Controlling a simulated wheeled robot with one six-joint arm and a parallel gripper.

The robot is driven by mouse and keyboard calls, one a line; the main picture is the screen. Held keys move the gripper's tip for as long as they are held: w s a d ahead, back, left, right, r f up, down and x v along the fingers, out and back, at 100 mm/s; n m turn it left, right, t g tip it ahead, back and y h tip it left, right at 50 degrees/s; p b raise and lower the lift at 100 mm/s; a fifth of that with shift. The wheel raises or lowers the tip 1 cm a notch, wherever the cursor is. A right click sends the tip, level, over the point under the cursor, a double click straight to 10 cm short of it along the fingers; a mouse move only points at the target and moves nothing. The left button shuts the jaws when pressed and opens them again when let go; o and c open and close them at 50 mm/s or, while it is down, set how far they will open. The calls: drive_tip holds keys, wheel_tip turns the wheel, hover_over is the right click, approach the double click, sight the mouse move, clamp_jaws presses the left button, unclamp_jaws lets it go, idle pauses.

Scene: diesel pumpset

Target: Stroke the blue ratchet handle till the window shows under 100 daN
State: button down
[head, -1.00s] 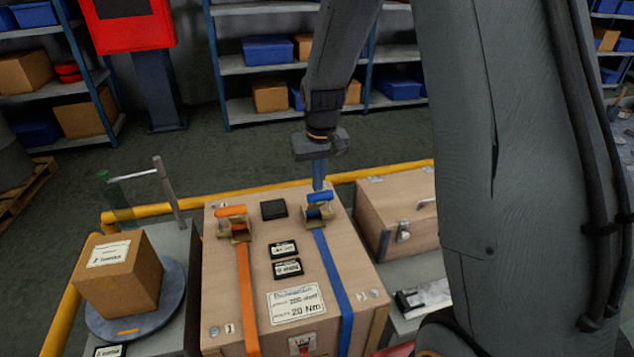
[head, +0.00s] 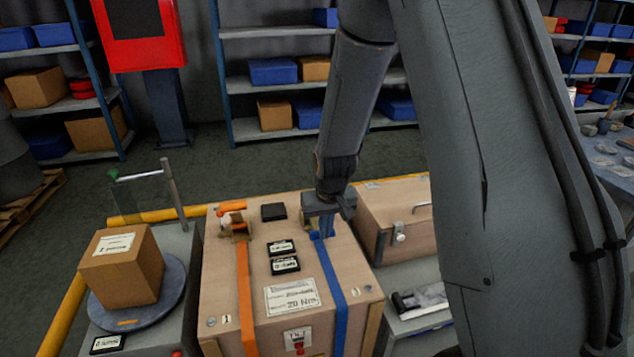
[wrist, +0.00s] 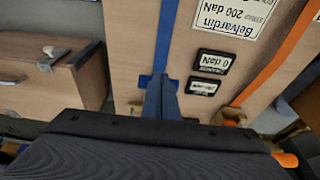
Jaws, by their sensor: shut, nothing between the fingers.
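The crate (head: 222,290) carries a blue strap (head: 333,290) and an orange strap (head: 244,285). A brass-coloured part of the blue strap's ratchet (head: 308,222) shows beside my gripper (head: 322,232), which hides its blue handle. My gripper is shut with nothing in it, its fingers pointing down at the ratchet; contact cannot be told. In the wrist view, the fingers (wrist: 161,98) overlap the end of the blue strap (wrist: 165,45). Two black windows, one nearer (head: 285,264) and one farther (head: 282,247), lie between the straps. The nearer window in the wrist view (wrist: 213,62) appears to read 0 daN, upside down.
The orange ratchet (head: 236,228) is left of my gripper. A smaller wooden case (head: 392,215) stands close on the right. A cardboard box (head: 122,270) sits on a round plate at left. A yellow rail (head: 125,218) runs behind.

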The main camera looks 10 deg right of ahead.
drive_tip(key=shift+s+f+b, duration=0.15)
drive_tip(key=shift+s+f, duration=0.05)
drive_tip(key=shift+f, duration=0.4)
drive_tip(key=shift+s+f+b, duration=0.15)
drive_tip(key=shift+f, duration=0.4)
drive_tip(key=shift+r, duration=0.1)
idle(0.7)
drive_tip(key=w+r, duration=0.1)
drive_tip(key=r+p, duration=0.1)
drive_tip(key=w+r+p, duration=0.1)
drive_tip(key=r, duration=0.1)
drive_tip(key=shift+w, duration=0.35)
drive_tip(key=w+b+v, duration=0.1)
drive_tip(key=v, duration=0.8)
drive_tip(key=shift+r, duration=0.1)
idle(0.6)
